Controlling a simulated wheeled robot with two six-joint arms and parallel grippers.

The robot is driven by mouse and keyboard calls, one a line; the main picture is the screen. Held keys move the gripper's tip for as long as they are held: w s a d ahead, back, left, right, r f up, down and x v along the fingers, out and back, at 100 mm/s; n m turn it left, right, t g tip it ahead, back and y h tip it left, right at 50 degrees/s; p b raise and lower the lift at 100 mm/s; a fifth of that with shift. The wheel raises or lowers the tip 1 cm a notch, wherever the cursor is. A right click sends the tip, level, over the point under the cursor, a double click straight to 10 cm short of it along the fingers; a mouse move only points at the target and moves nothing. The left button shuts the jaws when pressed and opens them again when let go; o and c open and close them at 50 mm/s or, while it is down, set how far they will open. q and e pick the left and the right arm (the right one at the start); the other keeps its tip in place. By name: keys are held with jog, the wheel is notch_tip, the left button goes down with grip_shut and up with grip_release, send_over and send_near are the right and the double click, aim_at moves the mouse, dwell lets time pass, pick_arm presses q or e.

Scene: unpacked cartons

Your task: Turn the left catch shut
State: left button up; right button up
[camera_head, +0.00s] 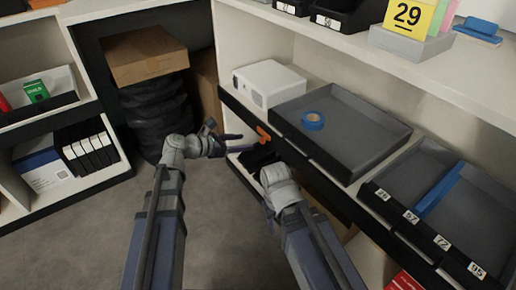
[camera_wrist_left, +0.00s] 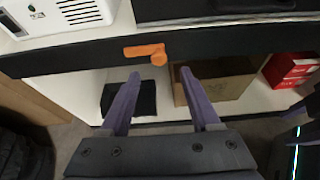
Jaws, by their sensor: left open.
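The orange catch (camera_head: 263,134) sits on the dark front edge of the shelf, below the grey tray. In the left wrist view the catch (camera_wrist_left: 146,52) lies about level, its arm pointing left from a rounder right end. My left gripper (camera_head: 245,142) is open and empty, just in front of the catch. In the wrist view its fingertips (camera_wrist_left: 160,73) are spread below the catch, with a gap to it. My right arm's wrist shows beside the shelf edge, but its fingers cannot be made out.
A white box (camera_head: 268,83) and a grey tray (camera_head: 350,135) with a blue tape roll (camera_head: 312,121) stand on the shelf. Below it are a black bin (camera_wrist_left: 140,98) and a cardboard box (camera_wrist_left: 220,82). My right arm is close on the right. Floor is clear left.

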aim_at(261, 140)
pick_arm(q)
jog(key=shift+w, duration=0.15)
jog(key=b+x, duration=0.2)
jog(key=x, duration=0.4)
jog(key=shift+w+d+f+b, duration=0.1)
jog(key=shift+w+f+b, duration=0.05)
jog(key=shift+b, duration=0.15)
jog(key=shift+w+d+f, duration=0.15)
jog(key=shift+w+d, duration=0.15)
jog(key=shift+d, duration=0.2)
grip_shut()
